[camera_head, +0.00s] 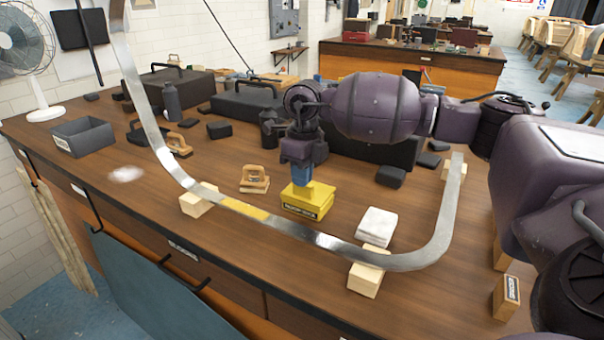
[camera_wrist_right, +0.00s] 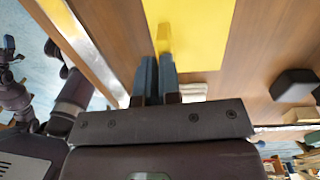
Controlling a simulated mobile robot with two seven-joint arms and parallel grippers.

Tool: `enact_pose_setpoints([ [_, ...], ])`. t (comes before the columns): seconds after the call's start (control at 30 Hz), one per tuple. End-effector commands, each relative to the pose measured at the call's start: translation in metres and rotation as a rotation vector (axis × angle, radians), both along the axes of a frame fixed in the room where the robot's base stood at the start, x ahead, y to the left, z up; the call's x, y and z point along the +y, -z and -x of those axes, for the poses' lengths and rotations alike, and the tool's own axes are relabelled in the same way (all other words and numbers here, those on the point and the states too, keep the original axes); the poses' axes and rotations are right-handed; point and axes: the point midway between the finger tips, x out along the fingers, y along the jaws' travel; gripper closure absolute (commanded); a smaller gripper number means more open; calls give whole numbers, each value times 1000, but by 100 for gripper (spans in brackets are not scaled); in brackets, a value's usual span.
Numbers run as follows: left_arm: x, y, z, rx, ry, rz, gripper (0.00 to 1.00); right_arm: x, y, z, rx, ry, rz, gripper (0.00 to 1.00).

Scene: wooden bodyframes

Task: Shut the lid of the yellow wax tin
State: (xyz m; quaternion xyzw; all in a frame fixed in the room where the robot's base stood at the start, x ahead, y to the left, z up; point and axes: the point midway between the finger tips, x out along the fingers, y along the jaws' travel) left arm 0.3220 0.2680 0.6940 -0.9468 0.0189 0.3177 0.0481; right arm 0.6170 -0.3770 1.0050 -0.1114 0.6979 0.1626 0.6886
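The yellow wax tin (camera_head: 308,203) sits on the brown workbench with a dark label on its front. Its lid looks down or nearly down; a small gap cannot be ruled out. My right gripper (camera_head: 301,180) points down at the tin's top from above. In the right wrist view its blue fingers (camera_wrist_right: 158,62) are close together, with nothing seen between them. Their tips are at a small yellow tab (camera_wrist_right: 164,40) on the yellow surface (camera_wrist_right: 205,30); contact cannot be told. My left gripper seems to show small at the wrist view's left edge (camera_wrist_right: 9,45), its opening unclear.
A bent metal strip (camera_head: 275,225) on wooden blocks (camera_head: 366,279) curves in front of the tin. A wood-handled block (camera_head: 254,180) stands left of it, a folded white cloth (camera_head: 377,224) right. Black cases (camera_head: 235,105) stand behind.

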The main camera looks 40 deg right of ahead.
Motion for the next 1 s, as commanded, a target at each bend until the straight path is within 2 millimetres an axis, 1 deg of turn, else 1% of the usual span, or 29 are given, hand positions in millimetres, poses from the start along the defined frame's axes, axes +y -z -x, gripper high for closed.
enact_pose_setpoints([
  [0.03, 0, -9, -4, -16, 2, 0, 1, -1, -8, 4, 5, -1, -1, 100],
  [0.2, -1, -31, -12, -52, 3, 0, 1, -8, -47, 10, -17, 4, 0, 100],
  [0.27, 0, -25, -9, -43, 3, -2, 1, -8, -56, 8, -14, 3, 1, 100],
  [0.43, 4, -19, -1, -20, 4, -10, 1, -7, -89, 8, -14, 4, 0, 100],
  [0.6, 4, -19, 1, -18, 3, -10, 1, -7, -117, 8, -15, 5, -1, 100],
  [0.7, 4, -21, 0, -23, 2, -9, 1, -7, -129, 8, -14, 4, 0, 100],
  [0.8, 4, -22, 0, -26, 1, -7, 1, -7, -136, 8, -14, 5, 0, 100],
  [1.0, 0, -23, -1, -29, -8, 3, 1, -7, -139, 8, -12, 5, 1, 100],
])
